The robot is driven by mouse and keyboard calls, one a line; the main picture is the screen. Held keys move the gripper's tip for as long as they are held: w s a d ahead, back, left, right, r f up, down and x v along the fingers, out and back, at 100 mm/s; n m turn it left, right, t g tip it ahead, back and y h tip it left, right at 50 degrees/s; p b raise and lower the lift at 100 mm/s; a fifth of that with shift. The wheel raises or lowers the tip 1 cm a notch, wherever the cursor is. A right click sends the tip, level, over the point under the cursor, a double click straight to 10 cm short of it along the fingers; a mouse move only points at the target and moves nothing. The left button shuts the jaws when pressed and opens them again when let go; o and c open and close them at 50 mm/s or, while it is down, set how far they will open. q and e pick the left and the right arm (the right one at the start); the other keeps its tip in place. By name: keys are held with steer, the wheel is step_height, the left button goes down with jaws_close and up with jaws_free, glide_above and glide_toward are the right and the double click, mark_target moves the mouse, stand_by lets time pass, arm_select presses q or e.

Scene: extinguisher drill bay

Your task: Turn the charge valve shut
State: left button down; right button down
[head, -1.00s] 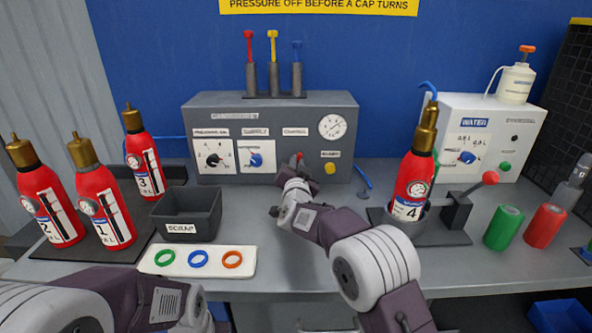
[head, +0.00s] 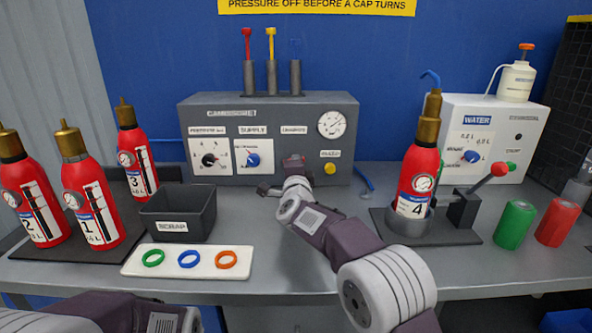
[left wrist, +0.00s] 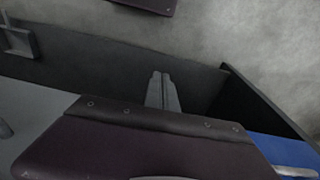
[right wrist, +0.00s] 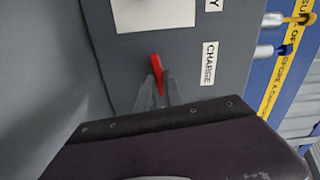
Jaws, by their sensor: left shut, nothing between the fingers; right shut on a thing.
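The charge valve shows as a red lever (right wrist: 156,70) on the grey panel, beside the CHARGE label (right wrist: 209,63), in the right wrist view. My right gripper (right wrist: 158,92) is shut on this lever, its fingertips covering the lower part. In the head view the right gripper (head: 294,164) is at the front of the grey charging cabinet (head: 230,112), below the CHARGE label, and my wrist largely hides the lever. My left gripper (left wrist: 161,78) is shut and empty, away from the cabinet. In the head view only its arm shows, at the lower left.
A scrap bin (head: 175,226) and a white tray (head: 130,262) with coloured rings lie left of my right arm. Bottle 4 (head: 418,165) stands in a holder to its right. Bottles 1, 2 and 3 stand at left. A gauge (head: 331,124) is above right of the gripper.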

steer(key=shift+f+m+b, duration=0.15)
steer(key=shift+m+b, duration=0.15)
steer(key=shift+m, duration=0.6)
steer(key=c, duration=1.5)
jaws_free()
steer(key=shift+s, duration=0.1)
steer(key=s+b, duration=0.1)
steer(key=s, duration=0.8)
